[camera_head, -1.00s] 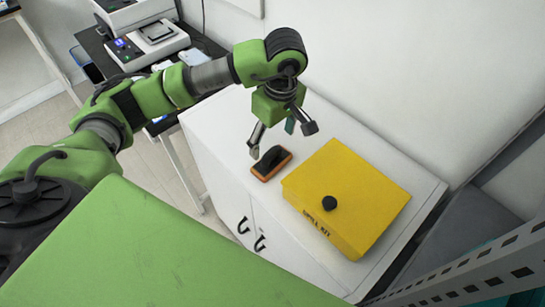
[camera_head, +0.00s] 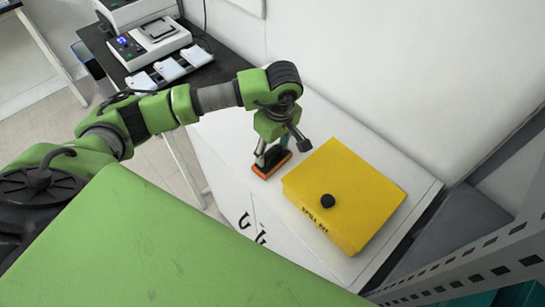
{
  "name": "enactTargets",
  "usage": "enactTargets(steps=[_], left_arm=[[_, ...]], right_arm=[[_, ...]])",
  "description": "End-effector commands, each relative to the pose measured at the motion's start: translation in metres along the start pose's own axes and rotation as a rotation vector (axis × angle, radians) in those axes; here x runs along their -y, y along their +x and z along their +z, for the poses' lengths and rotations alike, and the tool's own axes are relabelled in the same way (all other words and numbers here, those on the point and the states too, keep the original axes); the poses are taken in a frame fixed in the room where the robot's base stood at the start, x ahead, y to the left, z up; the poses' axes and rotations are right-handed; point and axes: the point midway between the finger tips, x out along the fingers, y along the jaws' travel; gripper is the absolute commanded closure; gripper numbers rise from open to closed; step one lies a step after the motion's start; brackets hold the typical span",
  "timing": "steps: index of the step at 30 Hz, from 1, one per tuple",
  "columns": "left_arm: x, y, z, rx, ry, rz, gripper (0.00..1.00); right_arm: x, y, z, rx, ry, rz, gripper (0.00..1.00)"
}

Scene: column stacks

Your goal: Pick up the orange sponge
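The orange sponge (camera_head: 264,171), with a black top, lies on the white cabinet top to the left of the yellow box. My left gripper (camera_head: 282,152) is right above the sponge with its fingers spread, and one finger covers part of the black top in the picture. The fingers look open; whether they touch the sponge I cannot tell. My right gripper does not show.
A yellow spill kit box (camera_head: 350,185) with a black knob stands close to the right of the sponge. The white cabinet (camera_head: 225,130) has free room behind. A wall rises behind it. A dark bench (camera_head: 205,62) with lab devices stands at the upper left.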

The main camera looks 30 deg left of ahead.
Motion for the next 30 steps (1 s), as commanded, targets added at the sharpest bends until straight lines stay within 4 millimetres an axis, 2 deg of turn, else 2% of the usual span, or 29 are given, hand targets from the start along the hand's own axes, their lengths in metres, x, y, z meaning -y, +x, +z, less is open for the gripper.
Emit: enactTargets(steps=[11, 14, 18, 26, 30], left_arm=[[0.000, -0.002, -0.001, 0.000, -0.001, 0.001, 0.72], [-0.002, -0.008, -0.001, -0.001, -0.001, 0.005, 0.72], [-0.002, -0.026, -0.004, -0.003, 0.000, 0.008, 0.72], [0.050, -0.088, -0.013, -0.005, 0.000, 0.008, 0.72], [0.086, -0.103, -0.015, -0.006, -0.002, 0.005, 0.72]], right_arm=[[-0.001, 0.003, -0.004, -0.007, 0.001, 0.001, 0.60], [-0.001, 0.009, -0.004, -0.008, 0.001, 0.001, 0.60], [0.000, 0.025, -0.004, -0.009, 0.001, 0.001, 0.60], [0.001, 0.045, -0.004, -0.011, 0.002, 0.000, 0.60], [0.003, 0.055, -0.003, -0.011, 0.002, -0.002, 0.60]])
